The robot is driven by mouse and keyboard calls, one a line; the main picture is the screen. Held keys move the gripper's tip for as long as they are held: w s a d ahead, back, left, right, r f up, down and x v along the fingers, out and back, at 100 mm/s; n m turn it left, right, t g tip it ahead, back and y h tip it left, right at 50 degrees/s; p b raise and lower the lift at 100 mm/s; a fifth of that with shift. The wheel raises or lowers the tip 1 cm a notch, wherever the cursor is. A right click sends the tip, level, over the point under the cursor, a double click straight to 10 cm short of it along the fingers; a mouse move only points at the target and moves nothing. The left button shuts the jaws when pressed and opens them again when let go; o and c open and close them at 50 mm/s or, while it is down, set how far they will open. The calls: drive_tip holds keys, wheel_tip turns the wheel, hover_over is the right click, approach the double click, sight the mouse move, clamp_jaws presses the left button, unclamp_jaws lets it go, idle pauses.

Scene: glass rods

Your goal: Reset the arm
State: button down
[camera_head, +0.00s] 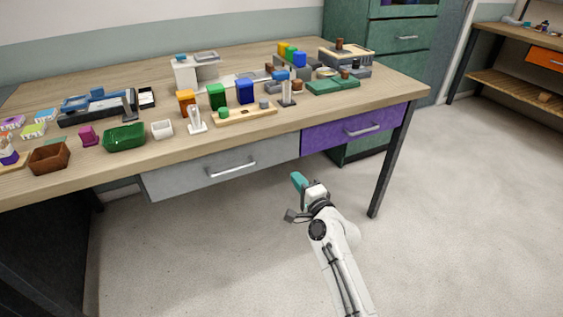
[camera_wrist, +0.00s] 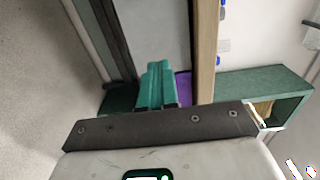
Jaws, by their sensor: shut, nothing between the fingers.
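My arm reaches up from the bottom of the head view, in the open space in front of the workbench (camera_head: 330,102). My gripper (camera_head: 296,180) has teal fingers and is shut with nothing held. It is below the tabletop level in the picture, in front of the drawers and apart from them. In the wrist view the teal fingers of my gripper (camera_wrist: 157,72) lie side by side, closed. The purple drawer front (camera_wrist: 183,88) shows partly behind them.
The workbench has a grey drawer (camera_head: 205,168) and a purple drawer (camera_head: 350,130), both closed. A dark table leg (camera_head: 391,165) stands right of my gripper. Coloured blocks, a green bin (camera_head: 124,138) and a brown bin (camera_head: 49,157) are on top. The floor (camera_head: 460,210) at right is clear.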

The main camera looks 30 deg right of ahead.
drive_tip(key=s+a+f+n+g+y, duration=0.15)
drive_tip(key=s+f+n+g, duration=0.3)
drive_tip(key=s, duration=0.55)
drive_tip(key=s+a+f+n+g, duration=0.2)
drive_tip(key=s+f+n+g, duration=0.25)
drive_tip(key=s, duration=0.45)
drive_tip(key=s+a+f+n+g, duration=0.25)
drive_tip(key=s+f+n, duration=0.2)
drive_tip(key=s, duration=0.55)
drive_tip(key=s+d+r+n+g+h, duration=0.2)
drive_tip(key=s+n+g, duration=0.25)
drive_tip(key=s, duration=1.05)
wheel_tip(320, 180, up, 12)
drive_tip(key=g+p, duration=0.1)
drive_tip(key=p, duration=1.1)
drive_tip(key=shift+s+r, duration=0.25)
